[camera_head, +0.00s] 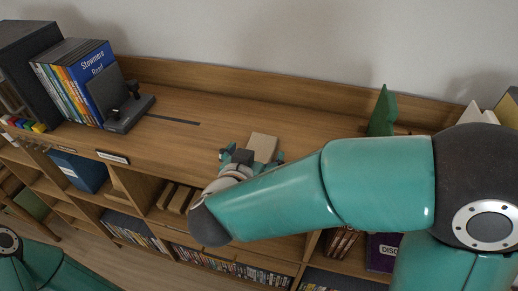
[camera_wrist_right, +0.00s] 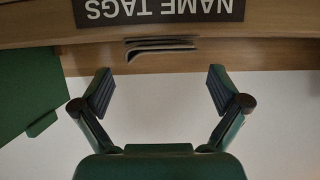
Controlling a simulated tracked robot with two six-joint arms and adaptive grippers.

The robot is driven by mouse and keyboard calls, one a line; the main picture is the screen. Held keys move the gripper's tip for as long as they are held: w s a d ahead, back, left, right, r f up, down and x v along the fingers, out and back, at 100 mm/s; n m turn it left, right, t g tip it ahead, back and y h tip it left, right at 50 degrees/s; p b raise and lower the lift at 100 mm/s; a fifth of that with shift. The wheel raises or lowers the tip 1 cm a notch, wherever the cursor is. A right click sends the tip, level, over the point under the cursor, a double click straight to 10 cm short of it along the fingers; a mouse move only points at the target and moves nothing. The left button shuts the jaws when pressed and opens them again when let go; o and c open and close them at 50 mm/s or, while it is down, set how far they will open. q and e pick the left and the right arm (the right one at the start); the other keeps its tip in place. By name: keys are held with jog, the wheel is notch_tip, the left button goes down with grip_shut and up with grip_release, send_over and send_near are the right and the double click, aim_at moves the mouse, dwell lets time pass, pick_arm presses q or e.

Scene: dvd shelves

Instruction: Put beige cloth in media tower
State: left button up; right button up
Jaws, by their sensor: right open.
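A flat beige piece (camera_head: 262,147), possibly the beige cloth, shows on the wooden top at my right gripper (camera_head: 252,156). I cannot tell whether they touch. In the right wrist view the right gripper (camera_wrist_right: 164,92) has its two fingers wide apart with nothing between them. A thin greyish folded stack (camera_wrist_right: 160,47) lies ahead of the fingers there; I cannot tell if it is the cloth. A tall dark unit (camera_head: 28,52) stands at the far left; I cannot tell if it is the media tower. Part of my left arm shows at lower left, its gripper out of view.
Upright DVD cases (camera_head: 75,80) and a dark bookend (camera_head: 127,110) stand at the left of the wooden top (camera_head: 195,100). A green upright piece (camera_head: 383,112) stands at the right. Shelves below hold discs and a blue box (camera_head: 78,170). A NAME TAGS sign (camera_wrist_right: 158,10) shows upside down.

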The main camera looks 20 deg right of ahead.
aim_at(259, 148)
jog(key=x, duration=0.4)
jog(key=shift+w+f, duration=0.15)
jog(key=shift+f, duration=0.15)
jog(key=c, duration=0.9)
jog(key=shift+r, duration=0.1)
